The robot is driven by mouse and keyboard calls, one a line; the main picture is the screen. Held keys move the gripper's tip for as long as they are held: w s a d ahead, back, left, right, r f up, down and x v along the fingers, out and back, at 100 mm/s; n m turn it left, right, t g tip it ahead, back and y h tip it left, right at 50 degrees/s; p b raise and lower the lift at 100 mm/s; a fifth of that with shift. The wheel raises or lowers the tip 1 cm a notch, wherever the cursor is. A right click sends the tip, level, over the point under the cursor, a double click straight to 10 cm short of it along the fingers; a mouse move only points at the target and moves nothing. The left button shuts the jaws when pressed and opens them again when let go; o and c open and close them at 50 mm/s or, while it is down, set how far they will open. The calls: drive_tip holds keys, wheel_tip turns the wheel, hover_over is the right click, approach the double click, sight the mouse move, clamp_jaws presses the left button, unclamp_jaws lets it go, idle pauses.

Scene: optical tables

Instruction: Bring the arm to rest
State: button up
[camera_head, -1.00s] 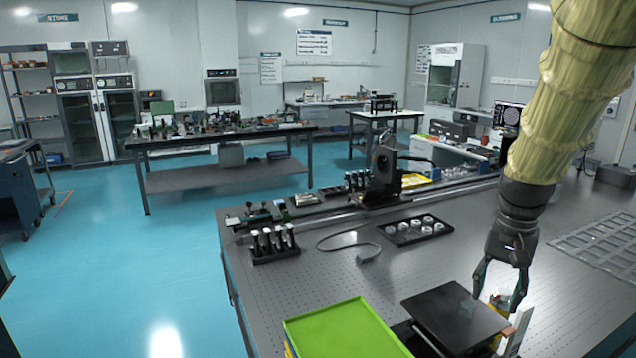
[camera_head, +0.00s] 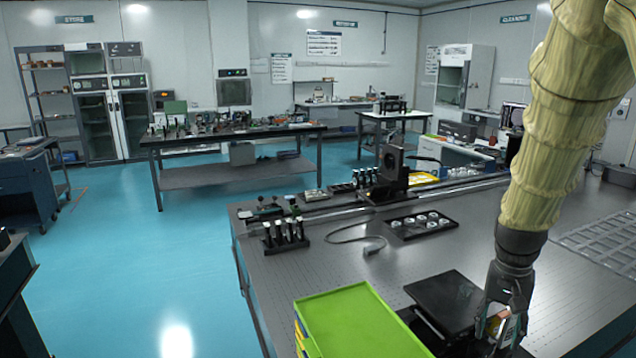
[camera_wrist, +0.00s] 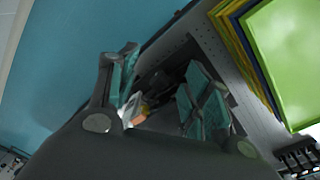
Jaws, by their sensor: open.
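My gripper (camera_head: 497,322) hangs fingers-down at the lower right of the head view, beside the right edge of a raised black plate (camera_head: 446,303). In the wrist view my gripper (camera_wrist: 160,97) is open, with its two fingers apart. A small orange and white object (camera_wrist: 138,112) shows between or behind the fingers; I cannot tell whether it touches them. My sleeved arm hides part of the table's right side.
A green-topped stack of trays (camera_head: 362,322) stands left of the black plate. A black tray of round parts (camera_head: 422,224), a rack of dark posts (camera_head: 286,236) and a rail with a black mount (camera_head: 392,172) stand farther back.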

drive_tip(key=s+a+f+n, duration=0.1)
drive_tip(key=s+f, duration=0.2)
drive_tip(key=f, duration=0.6)
drive_tip(key=s+a+f+n+h, duration=0.1)
drive_tip(key=s+a+f, duration=0.15)
drive_tip(key=f, duration=0.65)
drive_tip(key=s+a+f+n, duration=0.1)
drive_tip(key=s+f+n, duration=0.15)
drive_tip(key=f, duration=0.65)
drive_tip(key=s+a+f+n, duration=0.1)
drive_tip(key=s+a+f, duration=0.3)
drive_tip(key=s+f, duration=0.3)
drive_tip(key=s+a+f+n+y, duration=0.1)
drive_tip(key=s+a+f, duration=0.4)
drive_tip(key=s, duration=0.8)
wheel_tip(320, 180, down, 3)
drive_tip(key=shift+r+y, duration=0.2)
drive_tip(key=shift+y, duration=0.1)
